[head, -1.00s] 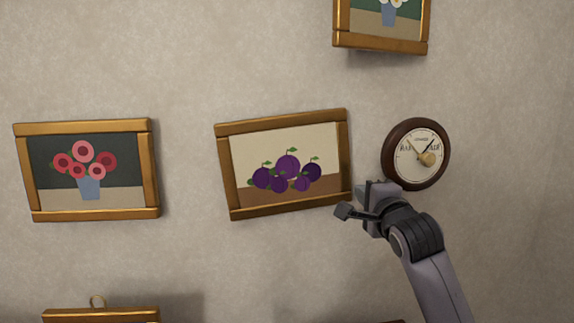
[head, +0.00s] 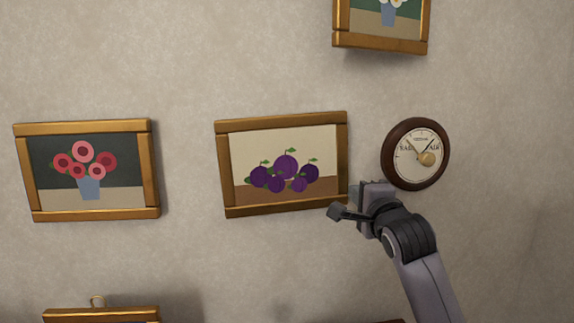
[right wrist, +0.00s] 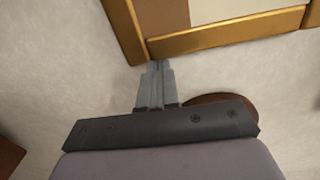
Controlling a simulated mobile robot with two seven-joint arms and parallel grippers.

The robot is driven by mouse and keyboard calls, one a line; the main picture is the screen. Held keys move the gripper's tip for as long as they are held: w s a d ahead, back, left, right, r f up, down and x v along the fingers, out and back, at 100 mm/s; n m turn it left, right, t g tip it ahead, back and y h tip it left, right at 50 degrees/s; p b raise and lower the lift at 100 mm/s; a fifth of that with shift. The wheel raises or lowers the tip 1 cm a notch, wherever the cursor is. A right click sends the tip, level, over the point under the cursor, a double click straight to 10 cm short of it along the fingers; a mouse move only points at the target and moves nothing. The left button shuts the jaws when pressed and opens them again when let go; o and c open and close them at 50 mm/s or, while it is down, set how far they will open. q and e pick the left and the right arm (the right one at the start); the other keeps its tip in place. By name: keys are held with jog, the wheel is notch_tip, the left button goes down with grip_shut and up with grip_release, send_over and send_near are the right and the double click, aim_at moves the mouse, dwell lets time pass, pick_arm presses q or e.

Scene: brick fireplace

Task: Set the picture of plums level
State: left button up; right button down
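The picture of plums (head: 282,120) hangs on the wall in a gold-brown wooden frame, in the middle of the head view. It is tilted a little, its right side higher than its left. My right gripper (head: 356,196) is at the frame's lower right corner. In the right wrist view, the fingers (right wrist: 158,72) are together with nothing seen between them. Their tips are at the corner of the picture of plums (right wrist: 225,37) and appear to touch it. My left gripper is not in view.
A round barometer (head: 387,165) hangs close to the right, just above my right gripper. A red-flower picture (head: 85,127) hangs to the left. Another picture (head: 380,43) is above right, and a frame top (head: 100,314) shows below left. Bare wall separates them.

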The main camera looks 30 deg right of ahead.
jog(key=shift+w+a, duration=0.1)
jog(key=shift+a, duration=0.3)
jog(key=shift+d+r, duration=0.1)
dwell(0.3)
jog(key=s+p, duration=0.2)
jog(key=s, duration=0.6)
jog(key=shift+s+a, duration=0.15)
jog(key=shift+a, duration=0.2)
dwell(0.5)
dwell(0.4)
